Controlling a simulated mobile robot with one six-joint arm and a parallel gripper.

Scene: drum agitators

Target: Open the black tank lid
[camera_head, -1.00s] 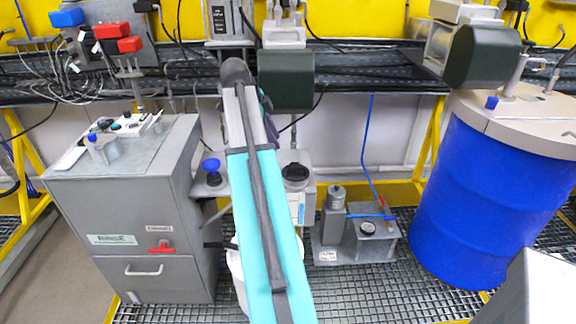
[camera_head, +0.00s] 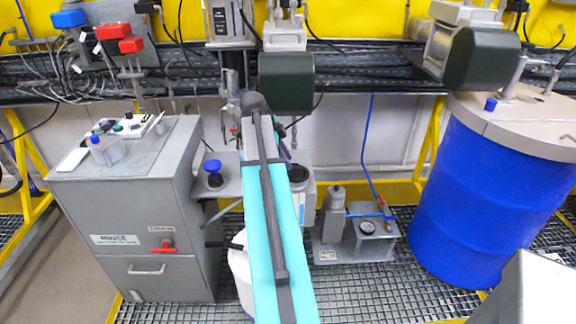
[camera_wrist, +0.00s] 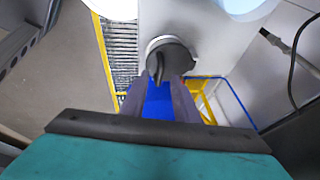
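The small tank (camera_head: 306,200) stands behind my arm in the head view, with its round black lid (camera_head: 299,173) on top. My arm hides part of the lid and tank.
A grey rinse cabinet (camera_head: 150,235) stands left, with a blue knob (camera_head: 213,170) beside it. A pump with a gauge (camera_head: 362,235) is on the grating to the right. A blue drum (camera_head: 470,200) stands far right. A dark green motor (camera_head: 287,82) hangs above the arm's end.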

